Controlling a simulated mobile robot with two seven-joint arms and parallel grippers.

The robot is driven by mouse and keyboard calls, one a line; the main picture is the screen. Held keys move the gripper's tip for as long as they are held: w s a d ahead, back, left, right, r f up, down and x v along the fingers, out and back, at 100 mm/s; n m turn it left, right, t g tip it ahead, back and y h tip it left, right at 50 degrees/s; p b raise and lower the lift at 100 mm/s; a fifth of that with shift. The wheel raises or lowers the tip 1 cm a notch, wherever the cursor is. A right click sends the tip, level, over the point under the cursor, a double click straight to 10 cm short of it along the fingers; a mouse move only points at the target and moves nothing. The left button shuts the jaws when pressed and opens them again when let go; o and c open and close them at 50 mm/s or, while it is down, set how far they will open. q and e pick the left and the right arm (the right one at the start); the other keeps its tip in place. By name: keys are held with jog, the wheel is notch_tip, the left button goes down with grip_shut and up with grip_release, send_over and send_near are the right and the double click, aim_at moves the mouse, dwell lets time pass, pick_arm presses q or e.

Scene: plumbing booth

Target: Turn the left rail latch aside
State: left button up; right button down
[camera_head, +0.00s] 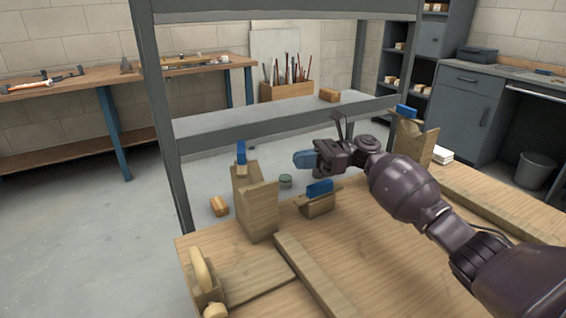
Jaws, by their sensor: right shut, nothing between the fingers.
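A blue latch (241,153) stands upright on top of the left notched wooden post (256,205). A second blue latch (406,111) sits on the right wooden post (413,141). My right gripper (318,152) reaches in from the right, between the two posts, to the right of the left latch and apart from it. It looks shut and empty. A blue-grey piece (304,160) shows at its tip; I cannot tell whether it belongs to the gripper. A small wooden block (317,206) with a blue top (320,187) stands below the gripper. My left gripper is not in view.
The wooden bench top (380,262) carries a strip (306,274) and a wooden piece with a pale curved handle (201,272) at left. A grey metal frame (163,120) stands behind. A small block (219,206) and a greenish round object (286,181) lie beyond the bench.

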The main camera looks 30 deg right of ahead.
aim_at(242, 154)
jog(key=s+a+r+n+g+h+p, duration=0.1)
jog(key=s+a+r+n+h+p, duration=0.2)
jog(key=r, duration=0.6)
jog(key=s+a+r+n+g+h+p, duration=0.15)
jog(key=a+r+p, duration=0.3)
jog(key=r, duration=0.45)
pick_arm(q)
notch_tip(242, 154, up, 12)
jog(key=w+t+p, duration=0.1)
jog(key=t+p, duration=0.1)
jog(key=p, duration=0.3)
pick_arm(e)
jog(key=s+d+f+n+t+h, duration=0.1)
jog(key=d+f+n+t+h, duration=0.3)
jog(key=f+n+h, duration=0.65)
jog(key=w+a+f+n+b, duration=0.1)
jog(key=w+a+f, duration=0.2)
jog(key=w+a+f+n+t+y+b, duration=0.1)
jog(key=w+a+f, duration=0.2)
jog(key=w, duration=0.1)
jog(key=shift+w+a+f+n+b, duration=0.1)
jog(key=shift+a+f+n+b, duration=0.1)
jog(key=shift+f+n+b, duration=0.15)
jog(key=shift+w+a, duration=0.15)
jog(key=shift+a, duration=0.3)
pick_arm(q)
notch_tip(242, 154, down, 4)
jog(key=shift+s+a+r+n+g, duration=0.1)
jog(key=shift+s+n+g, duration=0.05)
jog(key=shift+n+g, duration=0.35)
